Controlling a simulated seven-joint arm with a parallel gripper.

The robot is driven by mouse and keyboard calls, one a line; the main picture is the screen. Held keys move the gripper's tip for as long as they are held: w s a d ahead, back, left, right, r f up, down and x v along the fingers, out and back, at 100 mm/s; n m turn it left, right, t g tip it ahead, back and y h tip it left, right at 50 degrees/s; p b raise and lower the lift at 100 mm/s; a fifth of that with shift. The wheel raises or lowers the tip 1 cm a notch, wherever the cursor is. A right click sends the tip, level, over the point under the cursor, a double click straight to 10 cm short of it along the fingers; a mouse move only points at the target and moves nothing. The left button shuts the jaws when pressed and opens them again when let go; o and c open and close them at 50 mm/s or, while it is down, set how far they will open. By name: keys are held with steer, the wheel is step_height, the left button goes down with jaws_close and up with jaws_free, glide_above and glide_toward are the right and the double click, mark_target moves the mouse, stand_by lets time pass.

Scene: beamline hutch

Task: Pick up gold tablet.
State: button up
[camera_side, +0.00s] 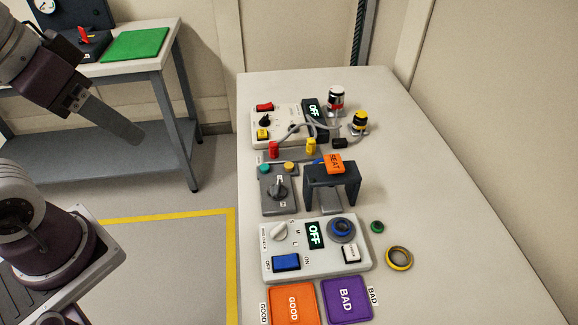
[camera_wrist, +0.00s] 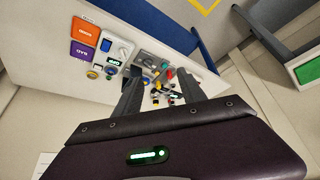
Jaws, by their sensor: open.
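A small round gold-tan piece (camera_side: 289,167), which looks like the gold tablet, sits at the back of a grey box with a black knob (camera_side: 278,188). A teal round piece (camera_side: 265,168) is to its left. My gripper (camera_side: 132,134) is up in the air to the left of the table, well apart from the pieces. In the wrist view my gripper (camera_wrist: 160,82) has its two fingers spread, with nothing held between them. The table devices show beyond the fingers there, but the gold piece is too small to make out.
A black arch (camera_side: 333,174) with an orange tag stands right of the grey box. Red and yellow posts with cables are behind. A white console (camera_side: 316,248), an orange pad (camera_side: 292,303), a purple pad (camera_side: 347,299) and a yellow ring (camera_side: 399,258) lie nearer. The table's right side is clear.

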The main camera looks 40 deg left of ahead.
steer(key=w+r+n+g, duration=0.1)
steer(key=w+n, duration=0.1)
steer(key=w, duration=0.8)
steer(key=n+g, duration=0.4)
steer(key=n, duration=0.3)
glide_above(289, 166)
steer(key=f, duration=2.4)
steer(key=shift+w+d, duration=0.15)
steer(key=shift+d, duration=0.25)
steer(key=f, duration=0.6)
steer(key=shift+a+f, duration=0.3)
steer(key=shift+a, duration=0.05)
steer(key=shift+f, duration=0.3)
jaws_close()
